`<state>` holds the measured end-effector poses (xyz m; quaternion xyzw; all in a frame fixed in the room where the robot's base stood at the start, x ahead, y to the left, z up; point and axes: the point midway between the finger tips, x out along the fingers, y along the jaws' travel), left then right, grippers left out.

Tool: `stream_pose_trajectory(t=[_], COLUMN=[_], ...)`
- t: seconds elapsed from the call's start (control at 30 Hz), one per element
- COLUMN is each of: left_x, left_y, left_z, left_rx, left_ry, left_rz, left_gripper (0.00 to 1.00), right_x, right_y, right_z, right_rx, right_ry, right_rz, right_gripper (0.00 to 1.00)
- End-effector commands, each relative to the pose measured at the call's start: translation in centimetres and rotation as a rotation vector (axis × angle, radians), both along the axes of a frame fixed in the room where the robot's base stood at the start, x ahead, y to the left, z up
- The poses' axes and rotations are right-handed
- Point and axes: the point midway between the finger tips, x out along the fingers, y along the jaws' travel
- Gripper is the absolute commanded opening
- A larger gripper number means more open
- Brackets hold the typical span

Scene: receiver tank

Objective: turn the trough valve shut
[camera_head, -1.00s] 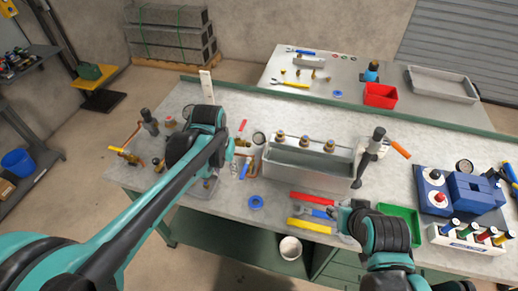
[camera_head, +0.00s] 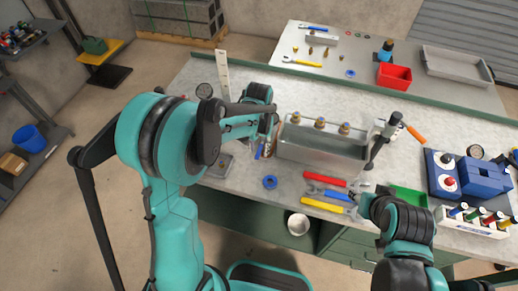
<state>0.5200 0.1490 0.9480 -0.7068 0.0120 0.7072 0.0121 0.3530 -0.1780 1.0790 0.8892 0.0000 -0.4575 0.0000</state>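The grey metal trough (camera_head: 325,160) stands on the bench, with several brass fittings (camera_head: 320,123) along its back. My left gripper (camera_head: 268,125) is at the trough's left end, partly hidden by my own forearm. Its fingertips are too small and covered to show whether they are open or holding anything. A small blue handle (camera_head: 260,151) shows just below it. I cannot make out a trough valve clearly; the area left of the trough is mostly covered by my arm. My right gripper (camera_head: 360,197) is low over the bench front, beside the wrenches; its opening is unclear.
Red (camera_head: 325,178), blue (camera_head: 333,195) and yellow (camera_head: 322,205) handled tools lie before the trough, near a blue ring (camera_head: 270,182). A clamp-like stand (camera_head: 384,138) is at its right end. A green tray (camera_head: 408,197) and blue unit (camera_head: 465,178) stand further right.

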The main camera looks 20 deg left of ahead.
Motion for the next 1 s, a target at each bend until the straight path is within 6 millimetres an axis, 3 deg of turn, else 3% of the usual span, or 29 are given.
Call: stream_pose_trajectory(t=[0.27,0.4,0.77,1.0], left_x=[-0.01,0.00,0.00,0.08], left_y=[0.00,0.00,0.11,0.75], left_z=[-0.20,-0.18,-0.19,-0.21], left_rx=[0.000,0.000,0.000,0.000], left_ry=[0.000,0.000,0.000,0.000], left_rz=[0.000,0.000,-0.014,-0.111], left_gripper=[0.35,0.01,0.00,0.00], right_x=[0.01,0.01,0.01,0.00], right_y=[0.00,0.00,0.00,0.00], right_z=[-0.01,-0.01,-0.04,-0.19], right_rx=[0.000,0.000,0.000,0.000], right_ry=[0.000,0.000,0.000,0.000], right_rz=[0.000,0.000,0.000,0.000], right_gripper=[0.40,0.40,0.40,0.40])
